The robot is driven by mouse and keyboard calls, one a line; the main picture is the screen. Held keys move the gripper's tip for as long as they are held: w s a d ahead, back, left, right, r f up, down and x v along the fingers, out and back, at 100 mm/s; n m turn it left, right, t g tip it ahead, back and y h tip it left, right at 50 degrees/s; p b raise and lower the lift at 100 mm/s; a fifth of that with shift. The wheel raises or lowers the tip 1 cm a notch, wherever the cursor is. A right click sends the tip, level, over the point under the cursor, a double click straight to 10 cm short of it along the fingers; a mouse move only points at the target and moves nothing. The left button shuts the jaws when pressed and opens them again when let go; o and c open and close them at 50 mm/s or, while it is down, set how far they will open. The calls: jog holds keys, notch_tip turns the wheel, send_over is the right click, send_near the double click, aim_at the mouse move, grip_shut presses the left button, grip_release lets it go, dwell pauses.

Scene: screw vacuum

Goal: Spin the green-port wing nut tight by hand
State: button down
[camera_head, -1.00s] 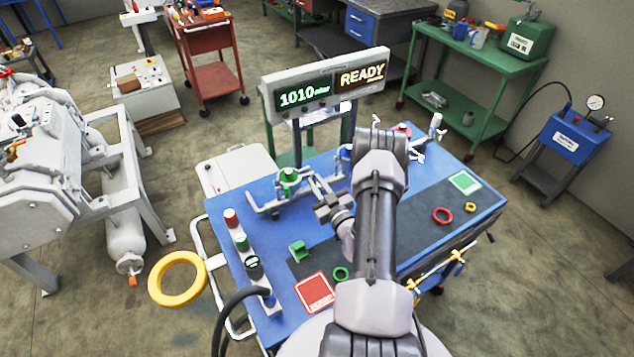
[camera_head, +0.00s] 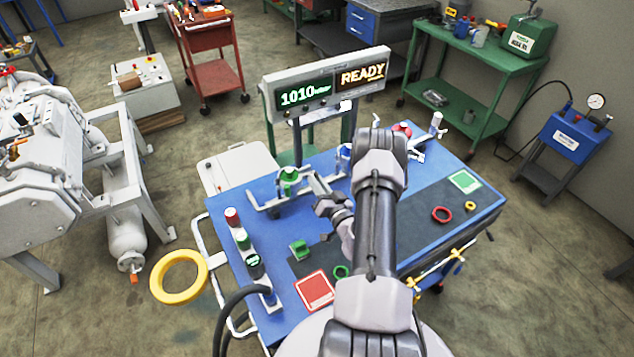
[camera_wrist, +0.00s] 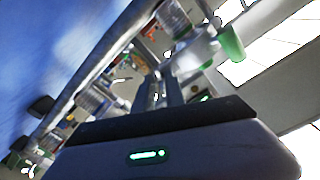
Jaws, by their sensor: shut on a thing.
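The green port (camera_head: 288,183) stands on the blue bench, with a green band on a pale metal fitting and pipe. In the wrist view a green part (camera_wrist: 232,45) shows to the upper right of the fingers. My gripper (camera_head: 311,181) is just right of the green port, its fingers reaching in beside the fitting. In the wrist view my gripper (camera_wrist: 162,82) has its fingers close together, shut on the small wing nut at the fitting. The nut itself is mostly hidden by the fingers and the view is tilted and blurred.
Ports with blue and red bands stand to the right, partly behind my arm. The display (camera_head: 327,84) behind reads 1010 and READY.

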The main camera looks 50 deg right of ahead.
dwell(0.3)
jog(key=c, duration=1.4)
grip_release()
jog(key=shift+s, duration=0.1)
jog(key=p+v, duration=0.1)
jog(key=v, duration=1.6)
jog(key=shift+s, duration=0.15)
